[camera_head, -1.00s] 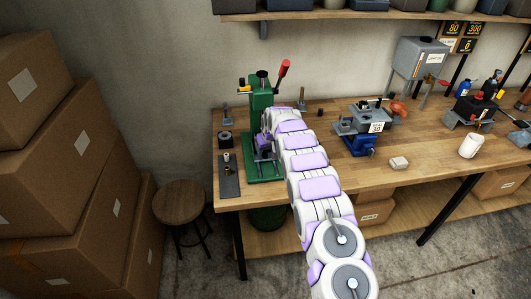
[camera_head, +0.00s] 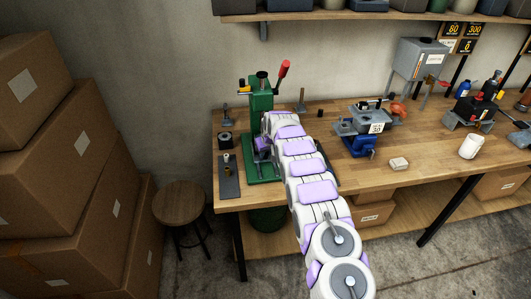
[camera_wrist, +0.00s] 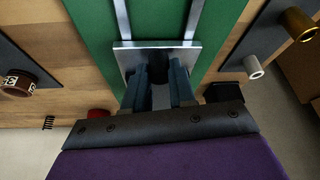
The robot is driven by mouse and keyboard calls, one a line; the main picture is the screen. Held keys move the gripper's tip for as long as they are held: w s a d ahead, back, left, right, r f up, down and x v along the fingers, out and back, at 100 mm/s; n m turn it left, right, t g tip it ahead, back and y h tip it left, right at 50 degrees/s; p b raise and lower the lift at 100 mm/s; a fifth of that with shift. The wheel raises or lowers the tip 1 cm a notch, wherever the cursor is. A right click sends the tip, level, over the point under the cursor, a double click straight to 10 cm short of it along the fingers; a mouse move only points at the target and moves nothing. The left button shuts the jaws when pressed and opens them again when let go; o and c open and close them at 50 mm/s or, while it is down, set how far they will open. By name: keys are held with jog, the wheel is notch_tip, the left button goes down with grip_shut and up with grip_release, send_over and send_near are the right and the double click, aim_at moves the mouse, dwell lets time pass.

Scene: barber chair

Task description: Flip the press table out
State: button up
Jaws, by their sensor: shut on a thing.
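The green press (camera_head: 261,97) with a red-tipped lever stands at the left end of the workbench in the head view. In the wrist view, its table appears as a flat grey metal plate (camera_wrist: 130,60) with two metal rails over the green base (camera_wrist: 85,20). A dark round knob (camera_wrist: 157,68) shows at the plate's near edge. My gripper (camera_wrist: 165,85) has its two blue-grey fingers around this knob and is shut on it. In the head view my gripper (camera_head: 263,145) is at the press, and my arm hides part of the press's right side.
A dark mat (camera_head: 229,180) with small parts lies left of the press. A blue-based device (camera_head: 358,140) stands to the right on the workbench (camera_head: 420,170). A stool (camera_head: 181,203) and stacked cartons (camera_head: 60,170) are at the left. Bare floor shows in front of the bench.

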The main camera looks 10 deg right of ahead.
grip_shut()
jog(key=shift+s, duration=0.15)
jog(key=shift+s+p, duration=0.4)
jog(key=shift+s, duration=4.55)
jog(key=shift+f, duration=0.1)
jog(key=shift+s, duration=0.1)
